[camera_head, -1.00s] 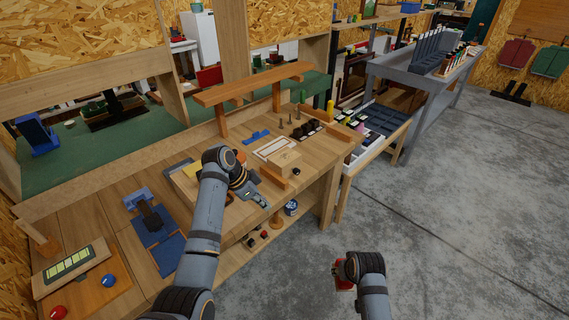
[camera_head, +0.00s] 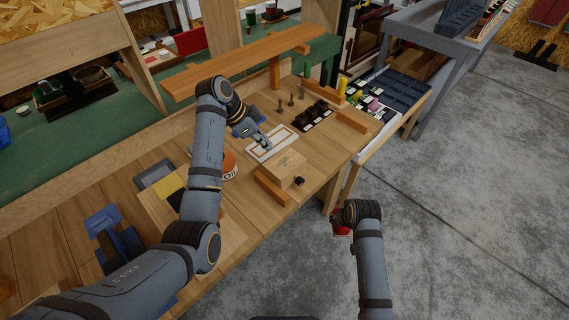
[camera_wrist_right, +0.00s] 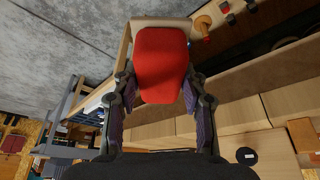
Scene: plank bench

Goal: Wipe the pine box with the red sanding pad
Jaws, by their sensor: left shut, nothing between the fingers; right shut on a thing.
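The pine box (camera_head: 283,168) is a pale wooden block on the bench near its front right edge. The red sanding pad (camera_wrist_right: 161,60) is held between the fingers of my right gripper (camera_wrist_right: 159,86), which is shut on it. In the head view a bit of the pad (camera_head: 341,229) shows red below my right wrist, off the bench's front side and apart from the box. My left gripper (camera_head: 262,141) is shut and empty, over the bench behind and left of the box, above a white and orange frame (camera_head: 280,138).
An orange wood strip (camera_head: 270,190) lies before the box, with a small black piece (camera_head: 299,181) beside it. Dark cups (camera_head: 315,113) and pegs stand behind. A raised wooden shelf (camera_head: 240,65) spans the back. Open floor (camera_head: 460,220) lies right.

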